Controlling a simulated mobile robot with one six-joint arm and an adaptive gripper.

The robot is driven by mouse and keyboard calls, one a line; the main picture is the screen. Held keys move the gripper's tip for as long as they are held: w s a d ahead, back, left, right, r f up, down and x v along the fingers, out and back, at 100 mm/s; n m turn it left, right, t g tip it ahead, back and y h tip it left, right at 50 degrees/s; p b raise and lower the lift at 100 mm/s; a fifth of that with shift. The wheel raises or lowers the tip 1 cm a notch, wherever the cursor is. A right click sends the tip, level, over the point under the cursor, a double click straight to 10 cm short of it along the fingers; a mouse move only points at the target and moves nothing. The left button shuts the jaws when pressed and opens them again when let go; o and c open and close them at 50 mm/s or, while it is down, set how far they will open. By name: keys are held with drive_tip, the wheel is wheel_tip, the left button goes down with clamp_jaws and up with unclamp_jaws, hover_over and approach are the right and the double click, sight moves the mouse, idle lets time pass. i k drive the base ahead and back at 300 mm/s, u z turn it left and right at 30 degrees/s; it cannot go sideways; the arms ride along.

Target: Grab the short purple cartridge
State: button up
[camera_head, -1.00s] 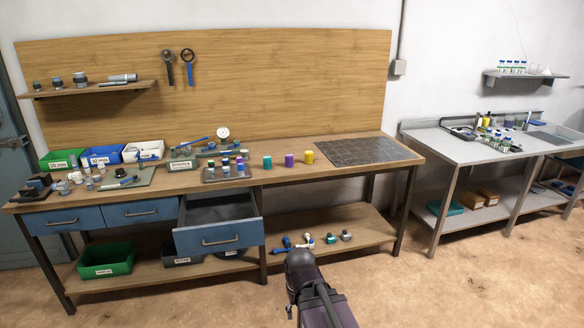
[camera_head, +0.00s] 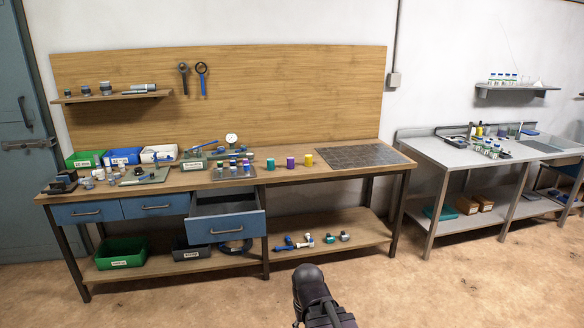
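A short purple cartridge (camera_head: 291,163) stands upright on the wooden workbench (camera_head: 300,179). It is between a teal cartridge (camera_head: 270,165) on its left and a yellow cartridge (camera_head: 308,160) on its right, with small gaps. More small cartridges, some purplish, stand in a grey tray (camera_head: 234,174) to the left; they are too small to tell apart well. Part of my arm shows at the bottom centre, well in front of the bench. My gripper's fingers cannot be made out.
An open blue drawer (camera_head: 228,227) juts out from the bench front, left of the cartridges. A dark tiled mat (camera_head: 361,156) lies on the right of the bench. A lower shelf (camera_head: 345,229) holds several fittings. A grey metal table (camera_head: 440,152) stands at right. Floor before the bench is clear.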

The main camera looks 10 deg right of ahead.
sight(290, 159)
drive_tip(key=z, duration=0.4)
drive_tip(key=i, duration=0.55)
drive_tip(key=z, duration=0.75)
drive_tip(key=i, duration=2.55)
drive_tip(key=u, duration=1)
drive_tip(key=i, duration=0.5)
drive_tip(key=u, duration=0.2)
